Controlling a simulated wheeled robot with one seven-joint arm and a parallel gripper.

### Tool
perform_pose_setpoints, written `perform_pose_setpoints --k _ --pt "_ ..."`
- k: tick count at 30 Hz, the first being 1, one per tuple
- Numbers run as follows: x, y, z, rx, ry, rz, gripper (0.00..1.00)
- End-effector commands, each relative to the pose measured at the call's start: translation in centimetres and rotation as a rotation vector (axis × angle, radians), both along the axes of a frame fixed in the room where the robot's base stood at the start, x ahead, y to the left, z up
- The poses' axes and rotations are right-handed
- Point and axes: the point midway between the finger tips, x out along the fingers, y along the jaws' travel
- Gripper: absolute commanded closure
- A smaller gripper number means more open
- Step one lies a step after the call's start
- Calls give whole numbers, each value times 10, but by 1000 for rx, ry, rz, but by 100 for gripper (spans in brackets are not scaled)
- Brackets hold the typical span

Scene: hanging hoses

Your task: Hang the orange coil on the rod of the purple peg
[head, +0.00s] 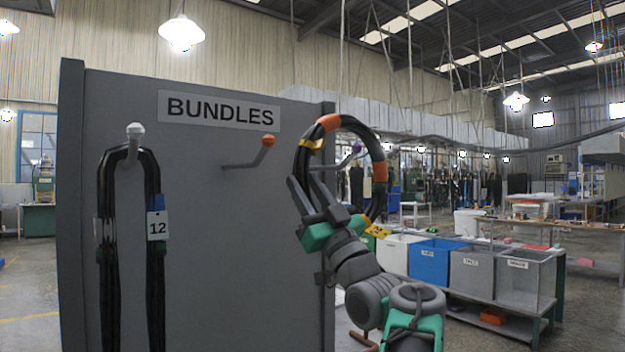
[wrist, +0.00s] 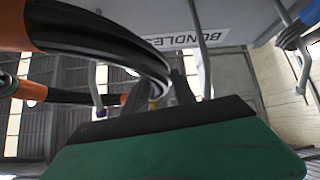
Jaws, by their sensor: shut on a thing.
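The orange coil (head: 331,122) is a ring of black hose with orange bands and a yellow tie, held upright at the panel's right edge. My gripper (head: 306,184) is shut on its lower left side. The purple peg (head: 357,147) has a pale rod with a purple tip, which appears inside the ring's opening in the head view. In the wrist view the coil (wrist: 110,42) crosses the upper left, and the purple peg's rod (wrist: 94,88) hangs between its strands. I cannot tell whether the rod passes through the ring.
A white-tipped peg (head: 135,130) holds a black bundle (head: 106,270) tagged 12. Bins (head: 430,262) stand on a low rack at right. Space before the panel's middle is clear.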

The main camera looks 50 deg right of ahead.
Motion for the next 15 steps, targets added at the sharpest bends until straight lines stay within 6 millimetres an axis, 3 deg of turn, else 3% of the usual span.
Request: perform_pose_setpoints --k 15 --pt "38 -7 0 -4 -2 0 100"
